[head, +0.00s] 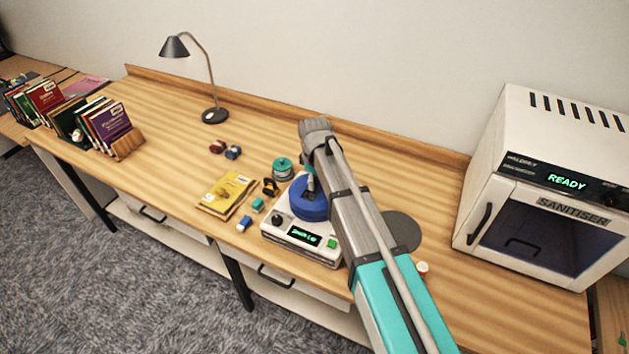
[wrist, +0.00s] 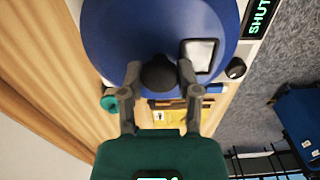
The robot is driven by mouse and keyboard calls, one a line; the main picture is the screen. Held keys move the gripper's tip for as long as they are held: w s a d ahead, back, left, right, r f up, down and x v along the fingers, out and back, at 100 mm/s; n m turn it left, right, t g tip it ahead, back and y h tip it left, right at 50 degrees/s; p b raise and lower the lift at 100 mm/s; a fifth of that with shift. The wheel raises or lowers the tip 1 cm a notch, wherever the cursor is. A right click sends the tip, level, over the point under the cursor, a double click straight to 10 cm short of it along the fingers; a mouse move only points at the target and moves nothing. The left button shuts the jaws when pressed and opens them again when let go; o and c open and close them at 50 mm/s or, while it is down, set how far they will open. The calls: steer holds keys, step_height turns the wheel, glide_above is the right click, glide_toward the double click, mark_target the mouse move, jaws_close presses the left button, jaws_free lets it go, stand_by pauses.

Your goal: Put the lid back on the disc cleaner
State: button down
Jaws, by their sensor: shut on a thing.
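The disc cleaner (head: 284,242) is a white box with a black knob, a green button and a lit display, which appears to read "SHUT LID". Its round blue lid (head: 308,208) is over the top of the box; I cannot tell whether it is seated or just above it. In the wrist view the blue lid (wrist: 120,35) has a dark centre knob and a pale window. My gripper (wrist: 159,74) is shut on that knob, a finger on each side. In the head view my arm hides part of the cleaner and the gripper tips.
A yellow book (head: 227,193), a teal reel (head: 282,168) and several small blocks lie left of the cleaner. A dark round mat (head: 403,231) and a small orange-and-white item (head: 422,268) lie right. The sanitiser (head: 540,190) stands far right; a lamp (head: 214,115) stands behind.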

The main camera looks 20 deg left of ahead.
stand_by(0.3)
steer(key=shift+c, duration=1.2)
jaws_free()
steer(key=shift+o, duration=1.2)
steer(key=shift+r+p, duration=3.5)
steer(key=shift+p, duration=0.05)
jaws_close()
